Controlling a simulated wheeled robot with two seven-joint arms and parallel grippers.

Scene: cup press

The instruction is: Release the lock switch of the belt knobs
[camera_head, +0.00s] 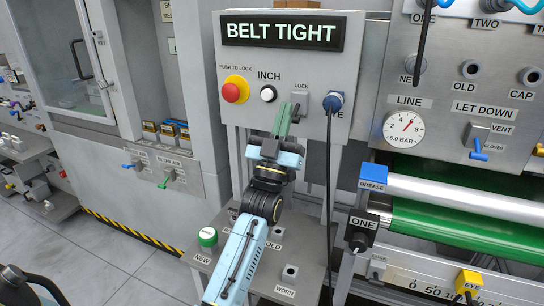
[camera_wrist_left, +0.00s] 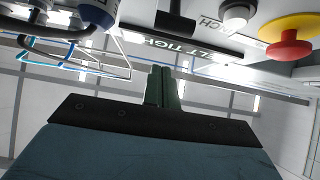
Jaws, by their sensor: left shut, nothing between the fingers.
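The lock switch (camera_head: 301,99) is on the grey control panel under the small LOCK label, between the INCH button and the blue plug. My left gripper (camera_head: 285,119) has its green fingers shut and empty, pointing up just in front of and below the switch, and partly covers it. In the left wrist view the shut fingertips (camera_wrist_left: 163,88) show at the middle, and the dark lever of the switch (camera_wrist_left: 175,20) stands above them with a visible gap in the picture. Whether they touch cannot be told from the head view. A black knob marked ONE (camera_head: 357,240) is at the lower right.
A red push button (camera_head: 235,89) and the INCH button (camera_head: 268,93) are left of the switch. A blue plug (camera_head: 333,101) with a hanging black cable is close on its right. A BELT TIGHT display (camera_head: 282,32) is above. A green belt roller (camera_head: 450,222) is at the right.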

